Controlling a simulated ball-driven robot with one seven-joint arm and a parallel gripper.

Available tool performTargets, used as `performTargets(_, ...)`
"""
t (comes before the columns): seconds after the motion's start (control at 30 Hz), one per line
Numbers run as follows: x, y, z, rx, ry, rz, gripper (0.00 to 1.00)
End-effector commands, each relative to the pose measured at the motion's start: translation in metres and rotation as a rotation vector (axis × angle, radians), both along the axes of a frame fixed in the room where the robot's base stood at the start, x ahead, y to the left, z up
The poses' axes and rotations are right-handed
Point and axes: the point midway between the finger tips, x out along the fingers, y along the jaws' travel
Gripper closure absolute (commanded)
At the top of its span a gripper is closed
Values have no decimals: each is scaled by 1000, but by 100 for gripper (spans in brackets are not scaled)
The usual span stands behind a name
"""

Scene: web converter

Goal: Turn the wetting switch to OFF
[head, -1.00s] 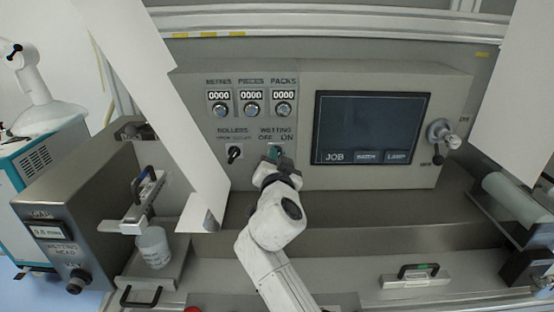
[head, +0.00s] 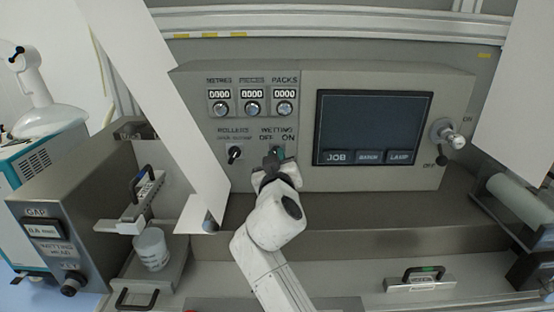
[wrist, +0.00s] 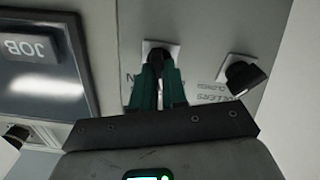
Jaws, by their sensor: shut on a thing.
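The wetting switch (wrist: 161,46) is a dark knob on a small white plate, seen in the wrist view at the top middle. My gripper (wrist: 158,70) has its green fingers closed around this knob. In the head view, my gripper (head: 275,156) is at the panel, just below the WETTING label with OFF on the left and ON on the right. The fingers hide most of the knob there. Which way the knob points cannot be told.
The rollers switch (head: 235,152) is close to the left, also in the wrist view (wrist: 243,76). Counters (head: 252,103) sit above. A dark screen (head: 373,127) and a rotary handle (head: 448,136) are to the right. A white sheet (head: 170,110) hangs left of the panel.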

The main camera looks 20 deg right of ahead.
Motion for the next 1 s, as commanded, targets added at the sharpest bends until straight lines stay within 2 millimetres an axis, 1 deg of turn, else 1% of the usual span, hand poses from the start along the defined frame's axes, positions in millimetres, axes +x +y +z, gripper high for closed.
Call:
performTargets(0.2,0,1,1,-117,37,0,100)
performTargets(0.4,0,1,0,-177,57,0,100)
performTargets(0.93,1,2,1,-202,63,2,100)
performTargets(0.97,1,2,1,-202,63,2,86)
performTargets(1.0,1,2,1,-202,63,2,82)
